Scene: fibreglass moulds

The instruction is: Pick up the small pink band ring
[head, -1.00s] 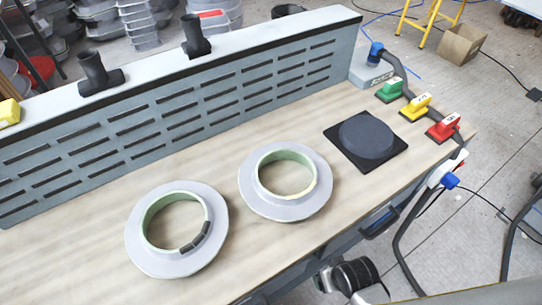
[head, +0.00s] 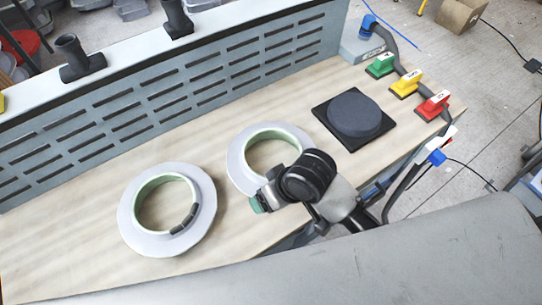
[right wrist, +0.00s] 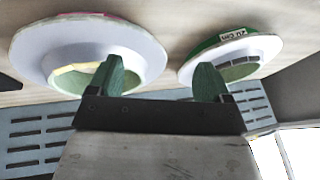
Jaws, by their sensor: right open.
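Two grey flanged rings with pale green inner collars lie on the wooden bench. The right one (head: 237,165) shows a pink edge in the right wrist view, where this pink band ring (right wrist: 140,50) is at the left. The left ring (head: 135,230) has dark strips inside its collar; in the right wrist view this ring (right wrist: 262,47) shows a green edge and a white label. My right gripper (head: 259,203) is open and empty, over the near side of the pink band ring and hiding part of it. Its green fingers (right wrist: 162,78) are spread apart. My left gripper is out of view.
A round dark disc on a black square pad (head: 354,114) lies to the right. Green, yellow (head: 406,82) and red handled blocks stand at the bench's right end. A slotted grey panel (head: 150,110) runs along the back. Bare bench lies at the left.

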